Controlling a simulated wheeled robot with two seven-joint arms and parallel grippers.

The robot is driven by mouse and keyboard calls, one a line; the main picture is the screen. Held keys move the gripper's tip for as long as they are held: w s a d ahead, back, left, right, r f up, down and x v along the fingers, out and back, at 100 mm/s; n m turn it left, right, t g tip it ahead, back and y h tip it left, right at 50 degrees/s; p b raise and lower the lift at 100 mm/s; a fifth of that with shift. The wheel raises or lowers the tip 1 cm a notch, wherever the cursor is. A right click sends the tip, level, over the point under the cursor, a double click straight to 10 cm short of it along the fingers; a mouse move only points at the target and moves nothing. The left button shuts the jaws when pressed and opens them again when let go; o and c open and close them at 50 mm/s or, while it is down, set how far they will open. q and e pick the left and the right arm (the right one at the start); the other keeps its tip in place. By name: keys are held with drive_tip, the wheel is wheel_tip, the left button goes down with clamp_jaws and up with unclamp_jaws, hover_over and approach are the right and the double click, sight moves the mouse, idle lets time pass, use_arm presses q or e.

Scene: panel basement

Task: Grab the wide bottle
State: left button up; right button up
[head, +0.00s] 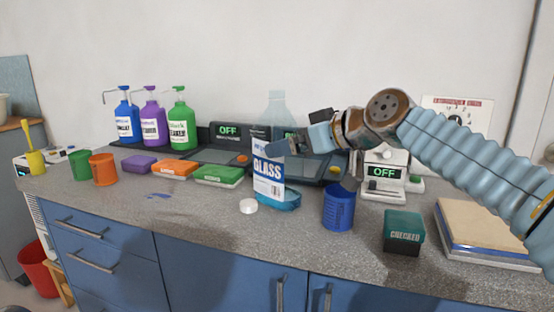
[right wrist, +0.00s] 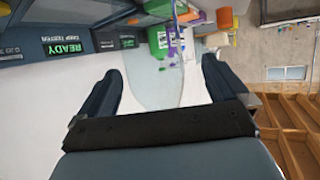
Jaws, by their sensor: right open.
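A wide clear bottle (head: 269,182) with a white and blue "GLASS" label and some blue liquid at its base stands upright near the front of the counter. My right gripper (head: 296,145) is at the bottle's right side, at about the height of the label's top. In the right wrist view its two fingers (right wrist: 163,75) are spread apart, and the clear bottle (right wrist: 150,62) shows between and beyond them. I cannot tell whether a finger touches it. My left gripper is not in view.
A white cap (head: 248,206) lies left of the bottle, and a blue cup (head: 339,207) stands to its right. Dark devices (head: 225,143) stand behind. A dark green box (head: 403,231) is at the front right. Blue, purple and green pump bottles (head: 181,125) stand back left.

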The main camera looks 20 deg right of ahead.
drive_tip(key=x, duration=0.4)
drive_tip(key=shift+w+d+p, duration=0.1)
drive_tip(key=shift+w+p, duration=0.25)
drive_tip(key=shift+p, duration=0.05)
drive_tip(key=c, duration=1.2)
drive_tip(key=shift+r, duration=0.2)
